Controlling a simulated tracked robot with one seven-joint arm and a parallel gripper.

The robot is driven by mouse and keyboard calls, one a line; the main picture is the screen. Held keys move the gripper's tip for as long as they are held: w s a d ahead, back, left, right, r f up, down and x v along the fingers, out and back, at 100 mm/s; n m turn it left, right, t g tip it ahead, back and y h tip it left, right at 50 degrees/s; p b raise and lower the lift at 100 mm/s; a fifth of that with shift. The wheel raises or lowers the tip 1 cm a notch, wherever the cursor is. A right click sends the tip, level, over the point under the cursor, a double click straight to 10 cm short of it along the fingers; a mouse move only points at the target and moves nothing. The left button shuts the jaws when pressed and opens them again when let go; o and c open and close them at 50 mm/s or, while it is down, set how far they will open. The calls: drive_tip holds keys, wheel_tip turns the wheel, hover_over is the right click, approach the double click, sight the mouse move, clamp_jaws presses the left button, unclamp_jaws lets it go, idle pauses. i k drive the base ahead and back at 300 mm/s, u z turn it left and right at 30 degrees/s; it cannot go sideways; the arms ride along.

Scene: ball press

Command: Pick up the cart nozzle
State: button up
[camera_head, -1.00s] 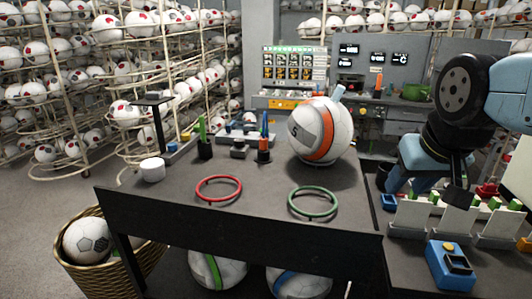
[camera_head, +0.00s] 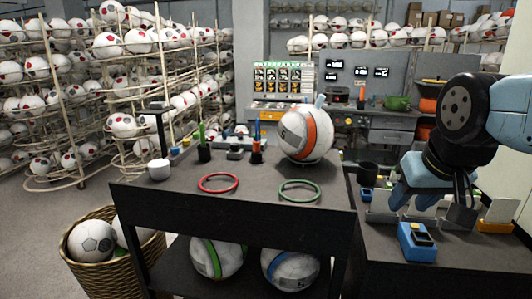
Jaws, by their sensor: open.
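A dark cart (camera_head: 150,197) stands in the middle. No part on it is clearly marked as a nozzle. A slim blue-tipped tool stands upright in a small holder with an orange band (camera_head: 257,150). A green-tipped tool stands in a dark cup (camera_head: 204,152) to its left. A small light-blue piece (camera_head: 320,100) shows at the top of the orange-striped ball (camera_head: 306,135); I cannot tell whether it is attached. My gripper (camera_head: 462,200) is open at the right, over the side bench and well right of the cart. The blue wrist part hides some of the bench.
A red ring (camera_head: 218,190) and a green ring (camera_head: 299,200) lie at the cart's front. A white cup (camera_head: 159,170) and black stand are at left. A blue box (camera_head: 417,254) sits on the right bench. A ball basket (camera_head: 110,265) stands on the floor left.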

sight(256, 154)
drive_tip(key=u, duration=0.8)
drive_tip(key=i, duration=0.1)
drive_tip(key=z, duration=2.7)
drive_tip(key=k, duration=1.05)
drive_tip(key=u, duration=1.95)
drive_tip(key=i, duration=1)
drive_tip(key=u, duration=0.05)
